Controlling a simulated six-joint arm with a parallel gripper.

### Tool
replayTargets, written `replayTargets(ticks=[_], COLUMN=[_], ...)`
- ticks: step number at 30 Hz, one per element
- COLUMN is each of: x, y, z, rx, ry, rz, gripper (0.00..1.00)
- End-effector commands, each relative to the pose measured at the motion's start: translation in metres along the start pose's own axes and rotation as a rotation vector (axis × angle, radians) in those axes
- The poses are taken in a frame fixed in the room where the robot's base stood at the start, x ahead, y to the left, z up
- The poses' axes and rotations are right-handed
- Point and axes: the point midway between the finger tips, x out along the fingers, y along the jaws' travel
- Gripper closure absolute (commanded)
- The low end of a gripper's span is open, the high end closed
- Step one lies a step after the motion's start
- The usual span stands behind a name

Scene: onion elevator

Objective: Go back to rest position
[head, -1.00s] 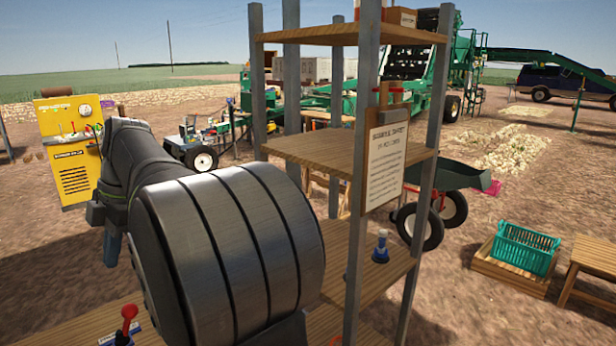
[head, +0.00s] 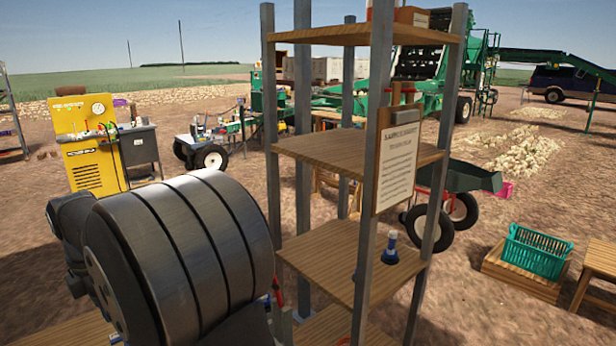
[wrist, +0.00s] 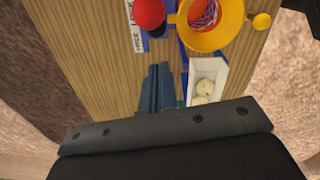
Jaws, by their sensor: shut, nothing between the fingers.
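My gripper (wrist: 158,88) shows in the wrist view as two dark blue-grey fingers pressed together, with nothing between them. It is over a wooden tabletop (wrist: 95,75); how high cannot be told. Beyond the fingertips are a red round knob (wrist: 149,13) and a yellow dish (wrist: 212,38) with an orange and blue piece in it. In the head view my thick grey arm fills the lower left and the gripper is hidden.
A wooden shelf rack (head: 325,240) on metal posts stands close to the right of my arm, with a small blue-and-white bottle (head: 391,245) on a shelf. A yellow machine (head: 92,165) stands at the left. A green crate (head: 535,252) sits on the right.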

Motion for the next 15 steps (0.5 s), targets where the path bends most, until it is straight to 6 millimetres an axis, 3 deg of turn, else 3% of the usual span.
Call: replayTargets(ticks=[15], x=[0.017], y=[0.007], z=[-0.039], rx=[-0.022], ry=[-0.356], rz=[-0.066], gripper=[1.00])
